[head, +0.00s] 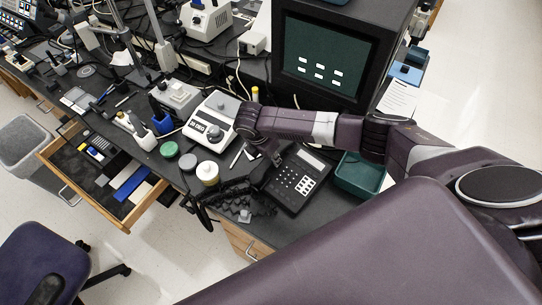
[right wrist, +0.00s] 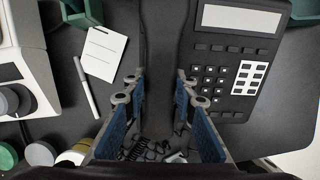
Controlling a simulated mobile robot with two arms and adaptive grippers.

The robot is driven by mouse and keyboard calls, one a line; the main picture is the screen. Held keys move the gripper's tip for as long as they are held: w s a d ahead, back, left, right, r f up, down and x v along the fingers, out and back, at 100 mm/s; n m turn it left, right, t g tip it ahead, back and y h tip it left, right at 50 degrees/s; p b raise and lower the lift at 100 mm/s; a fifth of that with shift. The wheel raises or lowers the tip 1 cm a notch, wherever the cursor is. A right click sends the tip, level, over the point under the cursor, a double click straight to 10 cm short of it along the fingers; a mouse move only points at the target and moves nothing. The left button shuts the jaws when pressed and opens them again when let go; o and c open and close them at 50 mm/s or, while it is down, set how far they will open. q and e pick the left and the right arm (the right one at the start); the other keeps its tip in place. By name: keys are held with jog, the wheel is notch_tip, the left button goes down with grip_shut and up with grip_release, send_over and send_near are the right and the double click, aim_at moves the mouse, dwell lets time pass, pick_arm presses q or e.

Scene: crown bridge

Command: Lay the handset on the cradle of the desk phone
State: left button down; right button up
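The dark desk phone (head: 297,180) lies on the bench in the head view. Its keypad and pale display strip fill the right side of the right wrist view (right wrist: 235,70). The handset (right wrist: 161,60) is a long dark bar along the phone's left side, over the cradle area. My right gripper (right wrist: 160,95) has a blue-padded finger on each side of it and appears shut on it. Whether the handset touches the cradle is hidden. In the head view my right gripper (head: 266,152) is beside the phone's upper left. My left gripper is out of view.
A coiled cord (head: 235,210) lies at the bench front. A green tray (head: 358,175) is at the right. An open drawer (head: 105,175) juts out left.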

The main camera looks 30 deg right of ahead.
jog(key=o, duration=0.5)
jog(key=shift+r, duration=0.15)
jog(key=v, duration=1.1)
jog(key=shift+r, duration=0.4)
jog(key=shift+s+a+f, duration=0.1)
jog(key=shift+a, duration=0.1)
